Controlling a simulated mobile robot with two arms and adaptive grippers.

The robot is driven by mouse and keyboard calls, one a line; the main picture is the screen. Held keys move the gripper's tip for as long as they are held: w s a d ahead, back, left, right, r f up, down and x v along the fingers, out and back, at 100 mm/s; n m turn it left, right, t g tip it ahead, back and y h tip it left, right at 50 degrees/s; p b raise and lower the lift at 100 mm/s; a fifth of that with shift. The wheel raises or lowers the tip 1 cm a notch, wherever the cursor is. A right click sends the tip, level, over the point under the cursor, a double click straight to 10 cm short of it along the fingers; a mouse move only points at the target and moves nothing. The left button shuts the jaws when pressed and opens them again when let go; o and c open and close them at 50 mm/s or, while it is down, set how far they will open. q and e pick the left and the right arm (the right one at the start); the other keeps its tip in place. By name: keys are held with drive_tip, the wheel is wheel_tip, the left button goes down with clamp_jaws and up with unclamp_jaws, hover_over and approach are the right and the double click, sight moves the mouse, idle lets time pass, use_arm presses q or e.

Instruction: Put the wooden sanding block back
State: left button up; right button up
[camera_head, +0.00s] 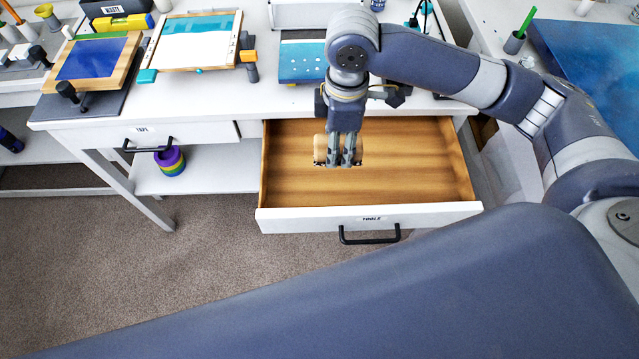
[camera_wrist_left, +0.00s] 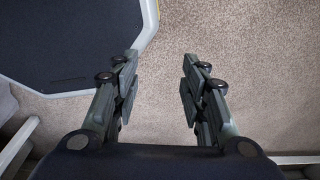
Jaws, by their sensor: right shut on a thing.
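The wooden sanding block (camera_head: 320,150) is a light tan piece at the fingers of my right gripper (camera_head: 346,162). My right gripper is shut on it and points down, over the open tools drawer (camera_head: 420,185). The fingers hide part of the block. I cannot tell whether the block touches the drawer floor. The drawer has a bare wooden inside, a white front and a black handle. My left gripper (camera_wrist_left: 160,95) shows in the left wrist view, open and empty above the carpet. It is not in the head view.
The white worktable (camera_head: 215,95) carries a framed blue and white panel (camera_head: 195,45), a blue panel on a wooden frame (camera_head: 90,60) and small clamps. A second drawer (camera_head: 190,132) to the left is shut. Colourful tape rolls (camera_head: 170,162) sit on the shelf below.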

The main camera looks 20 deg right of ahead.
drive_tip(key=n, duration=0.1)
drive_tip(key=f+n, duration=0.1)
drive_tip(key=n, duration=0.1)
drive_tip(key=shift+w+a+f+n, duration=0.2)
drive_tip(key=shift+w+f+n, duration=0.05)
drive_tip(key=shift+w+n, duration=0.1)
wheel_tip(320, 180, down, 4)
drive_tip(key=w+a+n, duration=0.2)
drive_tip(key=n, duration=1.3)
hover_over(320, 187)
drive_tip(key=shift+m, duration=0.25)
wheel_tip(320, 187, down, 7)
drive_tip(key=shift+f+p, duration=0.15)
drive_tip(key=shift+p, duration=0.15)
wheel_tip(320, 187, down, 5)
drive_tip(key=shift+r+p, duration=0.1)
drive_tip(key=shift+p, duration=0.2)
use_arm(q)
drive_tip(key=shift+s+d+r, duration=0.35)
drive_tip(key=shift+s+r, duration=0.25)
use_arm(e)
drive_tip(key=o, duration=0.5)
drive_tip(key=shift+f, duration=0.2)
drive_tip(key=o, duration=0.4)
